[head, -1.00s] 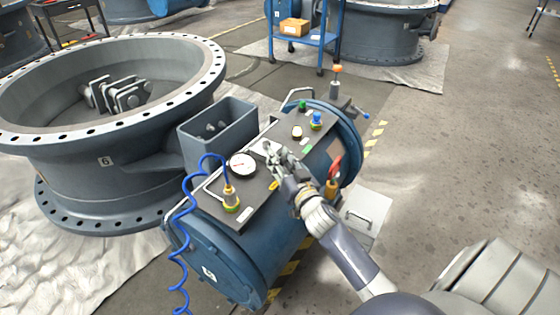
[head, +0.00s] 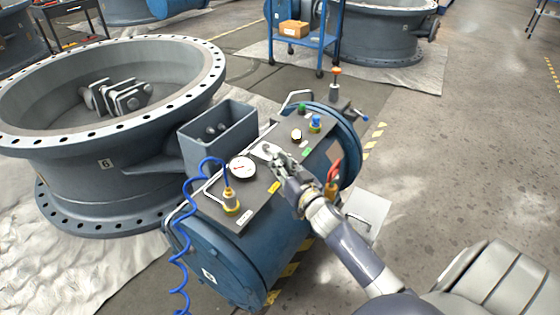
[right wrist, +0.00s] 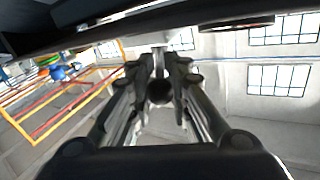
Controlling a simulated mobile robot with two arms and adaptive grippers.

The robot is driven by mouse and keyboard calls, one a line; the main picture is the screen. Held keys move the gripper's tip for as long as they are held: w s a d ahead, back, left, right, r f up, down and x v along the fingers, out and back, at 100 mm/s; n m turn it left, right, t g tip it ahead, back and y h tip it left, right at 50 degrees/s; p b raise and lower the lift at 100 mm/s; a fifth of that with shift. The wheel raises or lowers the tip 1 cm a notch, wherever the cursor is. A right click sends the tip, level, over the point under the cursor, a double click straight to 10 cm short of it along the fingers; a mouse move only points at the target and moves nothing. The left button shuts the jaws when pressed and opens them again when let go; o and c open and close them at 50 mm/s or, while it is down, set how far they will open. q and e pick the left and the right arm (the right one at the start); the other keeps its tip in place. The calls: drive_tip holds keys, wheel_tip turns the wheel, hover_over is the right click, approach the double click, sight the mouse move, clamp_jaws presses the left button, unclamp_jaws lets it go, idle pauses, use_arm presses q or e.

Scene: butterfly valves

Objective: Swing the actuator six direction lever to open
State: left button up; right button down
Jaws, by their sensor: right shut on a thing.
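The actuator is a blue cylinder (head: 229,262) with a dark top plate, beside the grey valve body marked 6 (head: 130,185) in the head view. My right gripper (head: 270,153) is over the middle of the plate, between the pressure gauge (head: 242,168) and the white knob (head: 296,134). It is shut on the direction lever, whose dark round knob (right wrist: 160,92) shows between the fingers in the right wrist view. The lever's shaft is mostly hidden by the gripper. A yellow label (head: 274,188) and a green label (head: 306,151) lie on either side. My left gripper is out of view.
A coiled blue hose (head: 181,225) runs from a brass fitting (head: 231,204) on the plate. A red-handled valve (head: 334,176) stands close right of my right arm. A blue knob (head: 316,121) is behind the gripper. Open floor (head: 440,180) lies to the right.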

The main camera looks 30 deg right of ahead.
drive_tip(key=shift+d+r+n+y+p, duration=0.15)
drive_tip(key=shift+d+n+y+p, duration=0.4)
drive_tip(key=shift+y, duration=0.35)
drive_tip(key=shift+d+n+y, duration=0.15)
drive_tip(key=shift+n+y, duration=0.15)
drive_tip(key=shift+n, duration=0.05)
drive_tip(key=shift+d+n+y+p, duration=0.3)
drive_tip(key=shift+d+n+y, duration=0.1)
drive_tip(key=shift+y, duration=0.4)
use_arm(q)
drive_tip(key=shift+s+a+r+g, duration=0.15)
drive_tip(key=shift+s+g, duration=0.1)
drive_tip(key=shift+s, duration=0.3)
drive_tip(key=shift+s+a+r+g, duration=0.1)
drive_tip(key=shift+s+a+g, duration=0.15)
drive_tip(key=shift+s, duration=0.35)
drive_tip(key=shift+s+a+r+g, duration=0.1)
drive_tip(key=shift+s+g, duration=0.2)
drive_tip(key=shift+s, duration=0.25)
use_arm(e)
drive_tip(key=shift+w+d+n+g+y, duration=0.25)
drive_tip(key=shift+d+n+y, duration=0.4)
drive_tip(key=shift+y, duration=0.45)
drive_tip(key=c, duration=1.7)
unclamp_jaws()
drive_tip(key=shift+s, duration=0.1)
